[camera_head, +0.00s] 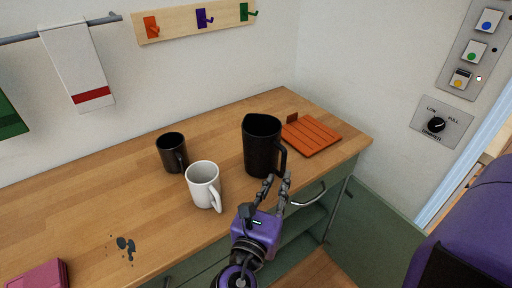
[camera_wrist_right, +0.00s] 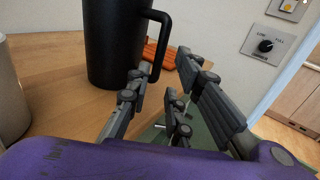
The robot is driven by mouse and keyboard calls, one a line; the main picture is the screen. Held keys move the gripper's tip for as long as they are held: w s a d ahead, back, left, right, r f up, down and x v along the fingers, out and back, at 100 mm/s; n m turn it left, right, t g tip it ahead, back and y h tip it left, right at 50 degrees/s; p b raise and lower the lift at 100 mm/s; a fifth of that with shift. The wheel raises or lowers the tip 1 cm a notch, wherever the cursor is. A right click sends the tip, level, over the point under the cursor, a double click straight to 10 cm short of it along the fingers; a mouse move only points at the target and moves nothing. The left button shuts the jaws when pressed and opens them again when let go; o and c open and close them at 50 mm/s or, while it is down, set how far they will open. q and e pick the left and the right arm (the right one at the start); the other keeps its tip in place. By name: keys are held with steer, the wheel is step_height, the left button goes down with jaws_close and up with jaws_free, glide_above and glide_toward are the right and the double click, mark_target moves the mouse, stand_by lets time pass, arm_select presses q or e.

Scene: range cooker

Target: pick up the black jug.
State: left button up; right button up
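The black jug (camera_head: 262,146) stands upright on the wooden counter, with its handle facing right. In the right wrist view the jug (camera_wrist_right: 112,45) fills the upper left, and its handle is just beyond the fingers. My right gripper (camera_head: 277,186) is at the counter's front edge, in front of the jug's handle. Its fingers (camera_wrist_right: 160,85) are spread apart with nothing between them, and they look close to the handle without closing on it. Whether a finger touches the handle cannot be told. My left gripper is not in view.
A white mug (camera_head: 202,184) and a smaller black mug (camera_head: 171,152) stand left of the jug. An orange slatted board (camera_head: 312,136) lies right of it. A pink block (camera_head: 39,275) and dark spots (camera_head: 125,245) are at the front left. The counter (camera_head: 80,205) is otherwise mostly clear.

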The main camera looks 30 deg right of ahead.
mark_target(282, 172)
steer(key=x, duration=0.6)
steer(key=shift+w+d+f, duration=0.25)
steer(key=shift+w+f, duration=0.05)
steer(key=shift+f, duration=0.05)
jaws_close()
